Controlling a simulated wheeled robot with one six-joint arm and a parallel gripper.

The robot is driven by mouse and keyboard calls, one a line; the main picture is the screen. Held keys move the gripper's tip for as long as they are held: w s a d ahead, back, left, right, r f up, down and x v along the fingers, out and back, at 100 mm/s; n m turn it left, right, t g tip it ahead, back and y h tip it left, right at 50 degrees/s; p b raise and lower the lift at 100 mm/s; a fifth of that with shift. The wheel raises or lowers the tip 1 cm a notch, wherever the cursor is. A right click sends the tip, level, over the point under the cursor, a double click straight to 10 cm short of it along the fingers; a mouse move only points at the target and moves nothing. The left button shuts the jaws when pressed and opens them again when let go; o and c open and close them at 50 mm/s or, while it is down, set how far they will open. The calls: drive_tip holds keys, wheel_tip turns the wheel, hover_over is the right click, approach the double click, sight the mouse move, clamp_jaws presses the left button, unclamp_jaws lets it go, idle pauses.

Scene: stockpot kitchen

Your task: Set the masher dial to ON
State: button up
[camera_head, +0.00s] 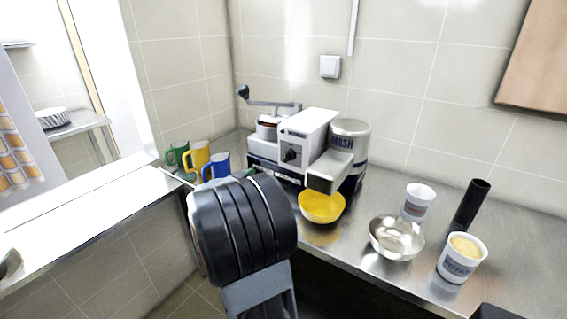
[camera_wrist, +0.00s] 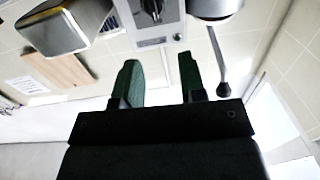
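The masher (camera_head: 307,125) stands on the steel counter against the tiled wall. It has a pale box front, a silver drum marked MASH and a crank arm. Its black dial (camera_head: 290,155) is on the box front; its setting is too small to read. In the wrist view, which looks upside down, the dial (camera_wrist: 152,9) shows at the top edge, partly cut off. My gripper (camera_wrist: 160,72) has two green fingers spread apart with nothing between them. The fingertips are just short of the box front, apart from the dial. In the head view my dark wrist hides most of the gripper.
A yellow bowl (camera_head: 322,207) sits under the masher's spout. Green, yellow and blue mugs (camera_head: 199,158) stand left of the masher. A metal bowl (camera_head: 396,239), white cups (camera_head: 419,199) and a black cylinder (camera_head: 471,206) stand to the right.

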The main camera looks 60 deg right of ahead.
sight(285, 158)
drive_tip(key=d, duration=1.4)
drive_tip(key=shift+s+p, duration=0.35)
drive_tip(key=shift+a+f, duration=0.1)
drive_tip(key=shift+c, duration=0.2)
clamp_jaws()
